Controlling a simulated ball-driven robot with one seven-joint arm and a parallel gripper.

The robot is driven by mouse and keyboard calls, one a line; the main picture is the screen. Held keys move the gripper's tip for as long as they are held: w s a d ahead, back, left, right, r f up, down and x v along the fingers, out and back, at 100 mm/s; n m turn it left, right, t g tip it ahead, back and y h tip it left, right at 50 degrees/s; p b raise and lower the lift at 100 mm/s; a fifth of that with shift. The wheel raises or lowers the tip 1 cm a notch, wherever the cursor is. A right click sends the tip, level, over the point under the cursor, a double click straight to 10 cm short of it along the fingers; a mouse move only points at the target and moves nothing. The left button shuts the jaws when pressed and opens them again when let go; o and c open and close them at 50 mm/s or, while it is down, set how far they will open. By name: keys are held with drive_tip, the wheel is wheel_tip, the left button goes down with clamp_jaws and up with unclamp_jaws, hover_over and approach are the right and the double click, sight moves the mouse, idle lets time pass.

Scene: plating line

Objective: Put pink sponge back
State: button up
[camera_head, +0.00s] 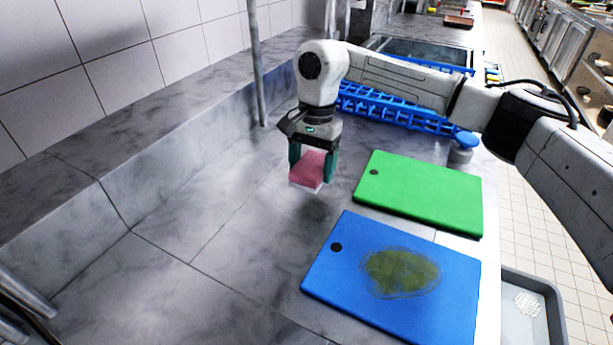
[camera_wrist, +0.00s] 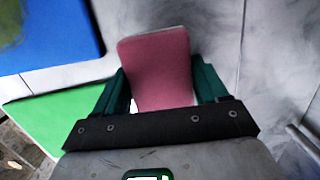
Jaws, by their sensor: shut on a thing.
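The pink sponge (camera_head: 307,169) is held between the two green fingers of my gripper (camera_head: 313,172). It has a pale lower edge and hangs just over the grey counter, left of the green cutting board; I cannot tell whether it touches the counter. In the wrist view the pink sponge (camera_wrist: 160,68) fills the space between the fingers of my gripper (camera_wrist: 160,90), which is shut on it.
A green board (camera_head: 420,192) and a blue board (camera_head: 345,265) with a greenish-brown stain lie to the right. A blue rack (camera_head: 395,108) and a blue-topped container (camera_head: 463,146) stand behind. A vertical pole (camera_head: 256,65) rises behind left. The left counter is clear.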

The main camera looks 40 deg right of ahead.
sight(311, 155)
drive_tip(key=shift+w+f, duration=0.85)
drive_tip(key=shift+f, duration=0.3)
drive_tip(key=shift+f+p, duration=0.35)
drive_tip(key=shift+f, duration=1.05)
drive_tip(key=shift+f, duration=0.2)
drive_tip(key=o, duration=1.1)
drive_tip(key=shift+r, duration=0.1)
drive_tip(key=r, duration=0.4)
drive_tip(key=d+r, duration=0.1)
drive_tip(key=r, duration=0.3)
drive_tip(key=r+b, duration=0.1)
drive_tip(key=r, duration=0.3)
drive_tip(key=shift+w+d, duration=0.3)
drive_tip(key=shift+d, duration=0.1)
